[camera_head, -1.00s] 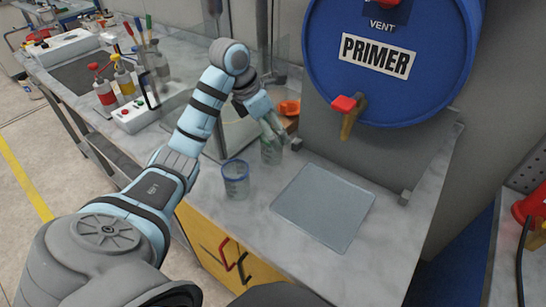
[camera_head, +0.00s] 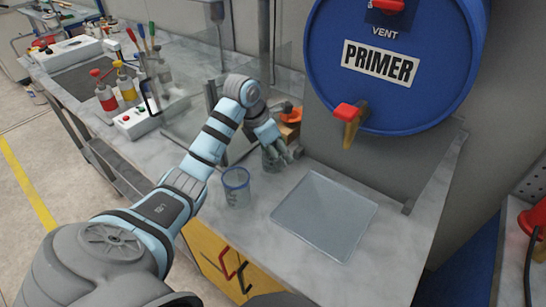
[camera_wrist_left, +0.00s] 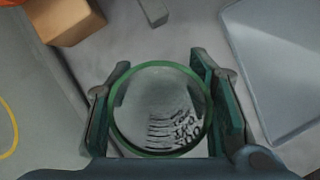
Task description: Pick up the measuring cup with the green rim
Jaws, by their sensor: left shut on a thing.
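The clear measuring cup with the green rim (camera_wrist_left: 160,108) stands between the fingers of my left gripper (camera_wrist_left: 163,100) in the left wrist view, its open top facing the camera and dark markings showing inside. The fingers press on it from both sides. In the head view my left gripper (camera_head: 277,157) reaches down to the counter around this cup, which is mostly hidden by the fingers. A second measuring cup, with a blue rim (camera_head: 236,188), stands upright on the counter, nearer and to the left, apart from the gripper. My right gripper is not in view.
A flat grey plate (camera_head: 325,215) lies right of the cups on the marble counter (camera_head: 290,262). A blue primer drum (camera_head: 400,100) with a tap overhangs behind it. An orange item (camera_head: 291,115) on a wooden block sits just behind my gripper. Bottles and a switch box stand at left.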

